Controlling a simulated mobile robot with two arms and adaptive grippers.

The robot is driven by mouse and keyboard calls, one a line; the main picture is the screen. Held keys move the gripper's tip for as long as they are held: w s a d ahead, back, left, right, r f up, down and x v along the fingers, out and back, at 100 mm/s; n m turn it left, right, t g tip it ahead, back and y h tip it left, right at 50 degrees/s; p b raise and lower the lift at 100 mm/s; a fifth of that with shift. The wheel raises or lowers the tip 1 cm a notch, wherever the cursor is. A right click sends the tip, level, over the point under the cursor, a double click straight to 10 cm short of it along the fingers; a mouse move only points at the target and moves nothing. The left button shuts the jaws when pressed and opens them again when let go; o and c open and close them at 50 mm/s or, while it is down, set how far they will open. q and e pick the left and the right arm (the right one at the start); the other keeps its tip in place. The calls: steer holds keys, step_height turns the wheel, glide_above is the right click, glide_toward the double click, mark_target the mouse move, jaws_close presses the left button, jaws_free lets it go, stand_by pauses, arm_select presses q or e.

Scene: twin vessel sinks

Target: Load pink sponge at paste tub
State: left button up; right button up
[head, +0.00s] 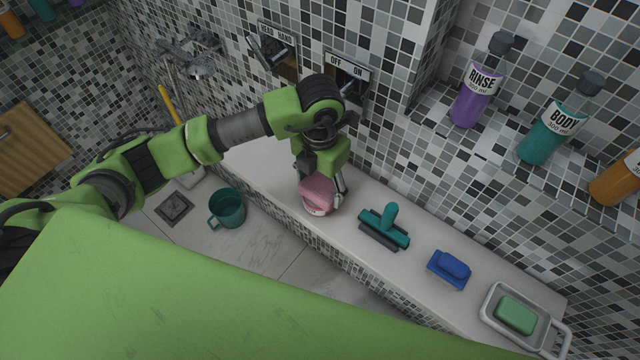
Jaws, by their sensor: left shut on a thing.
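My left gripper (324,192) points down over the white ledge and is shut on the pink sponge (315,188). Right below the sponge is a small round pink and white tub (317,211), which looks like the paste tub, standing on the ledge. The sponge covers most of the tub, so I cannot tell whether the two touch or what is inside. My right gripper is not in view.
Bottles (476,88) stand on the upper shelf. A teal mug (229,208) is on the floor.

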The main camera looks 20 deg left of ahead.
mark_target(320, 186)
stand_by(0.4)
arm_select(q)
steer(key=shift+r+p, duration=0.65)
steer(key=shift+r, duration=0.25)
steer(key=shift+r+p, duration=1.35)
steer(key=shift+r, duration=1.25)
